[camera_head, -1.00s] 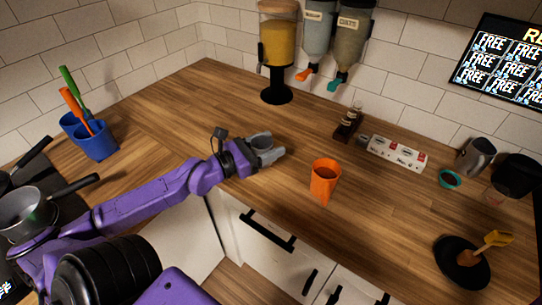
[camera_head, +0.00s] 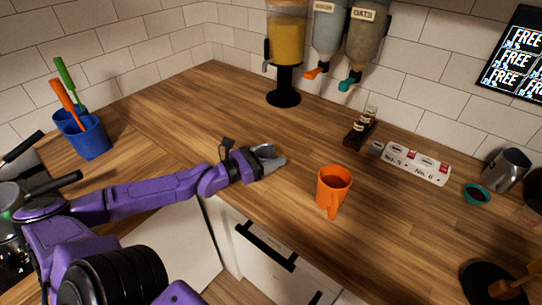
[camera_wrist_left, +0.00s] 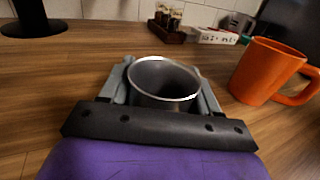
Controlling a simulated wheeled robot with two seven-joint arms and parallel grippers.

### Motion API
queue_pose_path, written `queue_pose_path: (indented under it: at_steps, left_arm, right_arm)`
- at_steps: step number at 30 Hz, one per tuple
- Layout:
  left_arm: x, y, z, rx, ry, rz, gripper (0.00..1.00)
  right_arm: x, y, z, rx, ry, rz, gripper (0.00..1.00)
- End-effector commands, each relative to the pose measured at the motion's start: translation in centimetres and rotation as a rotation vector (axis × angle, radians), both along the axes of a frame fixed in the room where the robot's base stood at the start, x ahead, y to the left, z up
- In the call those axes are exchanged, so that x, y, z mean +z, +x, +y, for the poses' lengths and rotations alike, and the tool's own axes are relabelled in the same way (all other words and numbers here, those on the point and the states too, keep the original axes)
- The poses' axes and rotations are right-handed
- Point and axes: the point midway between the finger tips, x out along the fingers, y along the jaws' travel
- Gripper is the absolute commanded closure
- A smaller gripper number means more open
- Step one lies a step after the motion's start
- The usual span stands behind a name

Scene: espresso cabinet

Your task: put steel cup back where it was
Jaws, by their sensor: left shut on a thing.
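The steel cup (camera_wrist_left: 163,80) is a small round metal cup with a bright rim, seen in the left wrist view between the two grey fingers of my left gripper (camera_wrist_left: 165,88). The gripper is shut on it. Its lower part is hidden behind the gripper's black front bar. In the head view my left gripper (camera_head: 268,160) is low over the wooden counter, left of the orange mug, and mostly hides the cup. I cannot tell whether the cup touches the counter. My right gripper is not in view.
An orange mug (camera_head: 333,188) stands close to the right of the gripper. A dispenser (camera_head: 286,45) stands behind. A bottle rack (camera_head: 359,133), white block (camera_head: 416,164), metal pitcher (camera_head: 506,170) and teal bowl (camera_head: 477,194) are to the right. The counter behind the gripper is clear.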

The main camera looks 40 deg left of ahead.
Motion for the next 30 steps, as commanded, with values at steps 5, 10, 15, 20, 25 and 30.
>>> queue_pose_path:
  at_steps: [5,10,15,20,25,30]
  left_arm:
    - [-0.2,0.0,0.0,0.001,0.000,0.000,0.13]
    - [-0.2,-0.1,0.1,0.002,-0.001,0.000,0.13]
    - [0.4,-0.1,0.1,0.002,-0.001,0.001,0.13]
    - [0.1,-1.7,0.8,0.004,-0.002,0.005,0.13]
    - [0.2,-4.2,2.0,0.006,-0.003,0.007,0.13]
    - [0.1,-7.5,3.5,0.007,-0.001,0.006,0.13]
  right_arm:
    - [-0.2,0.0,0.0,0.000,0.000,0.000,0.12]
    - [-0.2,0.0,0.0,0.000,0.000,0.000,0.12]
    - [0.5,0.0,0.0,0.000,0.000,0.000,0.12]
    - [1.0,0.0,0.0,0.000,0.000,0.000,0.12]
    - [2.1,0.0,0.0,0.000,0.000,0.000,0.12]
    - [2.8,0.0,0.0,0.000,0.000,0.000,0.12]
